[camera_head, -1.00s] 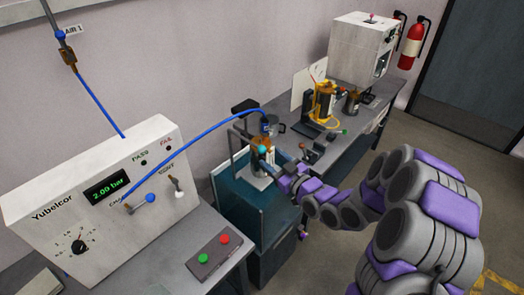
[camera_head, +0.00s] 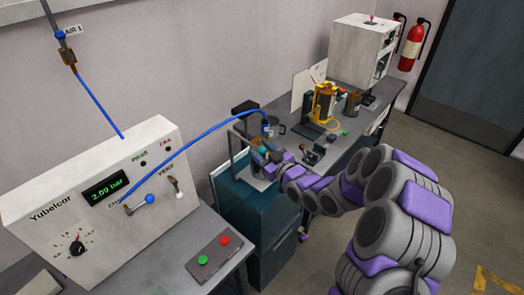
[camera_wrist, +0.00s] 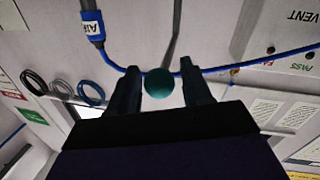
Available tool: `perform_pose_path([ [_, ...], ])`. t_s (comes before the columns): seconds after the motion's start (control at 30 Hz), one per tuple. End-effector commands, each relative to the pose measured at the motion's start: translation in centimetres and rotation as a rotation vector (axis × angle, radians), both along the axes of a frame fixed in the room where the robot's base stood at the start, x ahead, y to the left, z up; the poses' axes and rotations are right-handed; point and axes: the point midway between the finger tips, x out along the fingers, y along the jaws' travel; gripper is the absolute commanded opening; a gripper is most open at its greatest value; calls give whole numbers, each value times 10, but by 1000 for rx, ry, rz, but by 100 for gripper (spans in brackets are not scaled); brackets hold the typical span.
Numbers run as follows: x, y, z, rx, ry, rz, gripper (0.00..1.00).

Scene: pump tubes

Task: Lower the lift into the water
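The lift (camera_head: 236,143) is a metal frame standing over the dark teal water tank (camera_head: 243,204), left of my gripper in the head view. My gripper (camera_head: 268,152) is at the top of the lift, above the tank's right side. In the wrist view a round teal knob (camera_wrist: 161,82) sits between the two fingers of my gripper (camera_wrist: 160,80). The fingers stand apart, with what looks like a narrow gap on each side of the knob. The water surface and the lower part of the lift are hard to make out behind my gripper.
A blue hose (camera_head: 187,139) arches from the test panel (camera_head: 100,205) to the lift. A button box (camera_head: 213,253) sits on the near table. The bench (camera_head: 338,149) behind my arm holds an orange fixture (camera_head: 324,103) and a white machine (camera_head: 359,50). Floor is clear at right.

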Motion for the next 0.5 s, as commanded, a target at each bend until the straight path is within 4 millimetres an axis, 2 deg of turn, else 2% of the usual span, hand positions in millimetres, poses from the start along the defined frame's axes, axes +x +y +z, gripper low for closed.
perform_pose_path([
  [0.07, 0, 0, 0, 0, 0, 0, 41],
  [0.5, 0, 0, 0, 0, 0, 0, 0],
])
